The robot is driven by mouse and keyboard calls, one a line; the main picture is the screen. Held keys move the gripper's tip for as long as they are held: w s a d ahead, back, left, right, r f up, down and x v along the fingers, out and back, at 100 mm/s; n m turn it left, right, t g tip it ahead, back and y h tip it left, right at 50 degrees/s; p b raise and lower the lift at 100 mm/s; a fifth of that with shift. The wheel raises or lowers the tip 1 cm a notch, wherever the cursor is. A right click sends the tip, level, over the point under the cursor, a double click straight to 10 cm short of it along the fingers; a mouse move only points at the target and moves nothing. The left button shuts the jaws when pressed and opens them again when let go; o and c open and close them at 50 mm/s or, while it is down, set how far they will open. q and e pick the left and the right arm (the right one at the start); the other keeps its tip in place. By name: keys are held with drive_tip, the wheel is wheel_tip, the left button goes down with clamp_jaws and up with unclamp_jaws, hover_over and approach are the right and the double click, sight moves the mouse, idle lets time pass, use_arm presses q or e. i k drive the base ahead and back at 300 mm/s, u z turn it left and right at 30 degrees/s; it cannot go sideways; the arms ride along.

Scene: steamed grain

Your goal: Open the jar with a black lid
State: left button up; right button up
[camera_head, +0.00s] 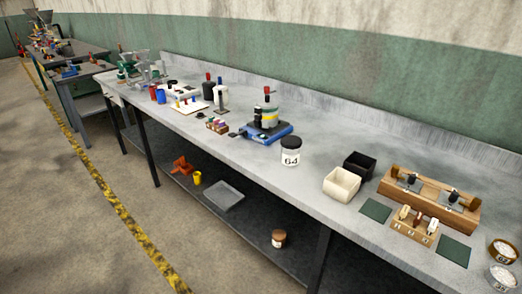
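A jar with a black lid (291,142) stands upright on the grey workbench (318,200). Its body is white with a label reading 64 (290,158), and the lid sits on top of it. Neither of my grippers shows in the head view.
A blue device (267,133) stands just left of the jar, and a white bin (341,184) and a black bin (359,164) to its right. Further right are a wooden stand (430,199) and white bowls (502,277). A lower shelf holds a brown-lidded jar (279,238) and a grey tray (224,196). The floor in front is clear.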

sight(289, 159)
drive_tip(key=u, duration=0.55)
drive_tip(key=i, duration=0.85)
drive_tip(key=u, duration=0.15)
